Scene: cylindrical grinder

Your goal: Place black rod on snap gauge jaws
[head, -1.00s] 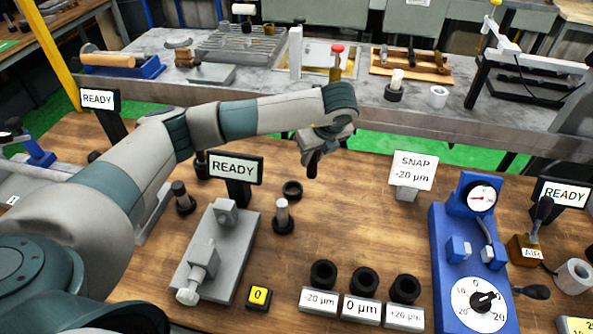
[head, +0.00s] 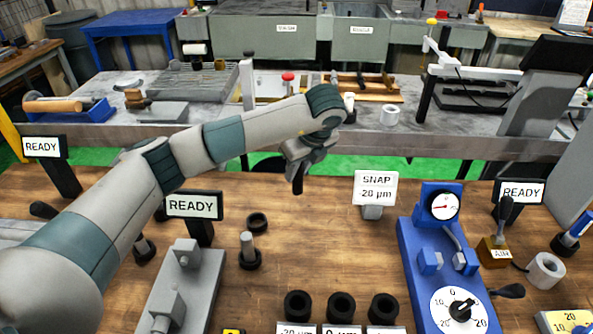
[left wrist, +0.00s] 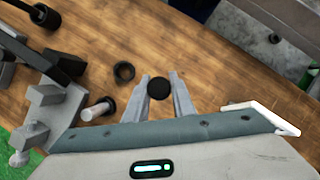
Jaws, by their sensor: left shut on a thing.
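My left gripper (head: 298,172) is shut on the black rod (head: 298,186) and holds it upright above the wooden table, left of the SNAP sign (head: 375,188). In the left wrist view the round dark end of the rod (left wrist: 159,88) shows between the two fingers (left wrist: 160,98). The jaws look empty. My right gripper is not in view.
A grey bench fixture (head: 187,290) stands at the left, behind it a READY display (head: 194,205). Table between rod and gauge is mostly clear.

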